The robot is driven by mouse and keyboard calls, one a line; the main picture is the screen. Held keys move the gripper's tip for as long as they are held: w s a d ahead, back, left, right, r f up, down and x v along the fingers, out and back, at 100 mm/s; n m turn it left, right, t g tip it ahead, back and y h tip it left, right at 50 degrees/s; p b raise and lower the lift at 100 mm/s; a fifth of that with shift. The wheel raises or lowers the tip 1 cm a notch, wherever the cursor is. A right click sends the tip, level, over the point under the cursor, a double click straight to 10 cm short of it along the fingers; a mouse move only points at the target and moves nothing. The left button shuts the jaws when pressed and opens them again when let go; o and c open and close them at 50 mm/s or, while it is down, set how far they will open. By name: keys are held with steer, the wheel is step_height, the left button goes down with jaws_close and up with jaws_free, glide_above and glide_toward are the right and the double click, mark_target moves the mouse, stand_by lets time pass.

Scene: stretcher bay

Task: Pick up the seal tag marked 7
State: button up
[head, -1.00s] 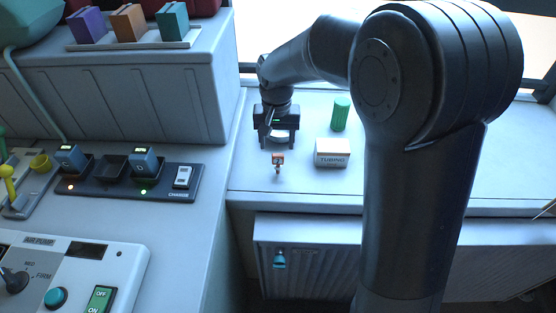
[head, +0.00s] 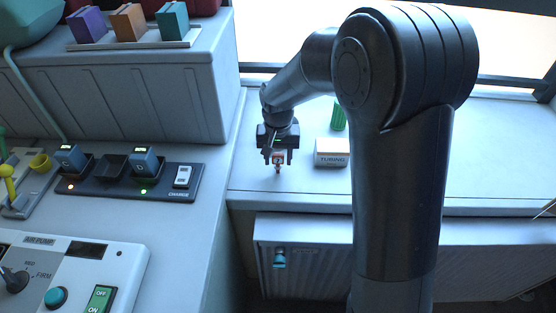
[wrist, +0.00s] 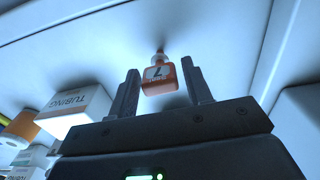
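The seal tag (head: 278,159) is small and orange with a white label, on the white counter. In the wrist view the tag (wrist: 158,76) shows a 7 on its label. My gripper (head: 278,160) is at the tag, pointing down in the head view. In the wrist view my gripper (wrist: 160,87) is open, with one finger on each side of the tag. Gaps show between the tag and both fingers.
A white box marked TUBING (head: 332,153) stands just right of my gripper, with a green ribbed cylinder (head: 339,115) behind it. A tall grey cabinet (head: 160,95) rises to the left. The counter's front edge (head: 300,205) is near.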

steer(key=c, duration=0.7)
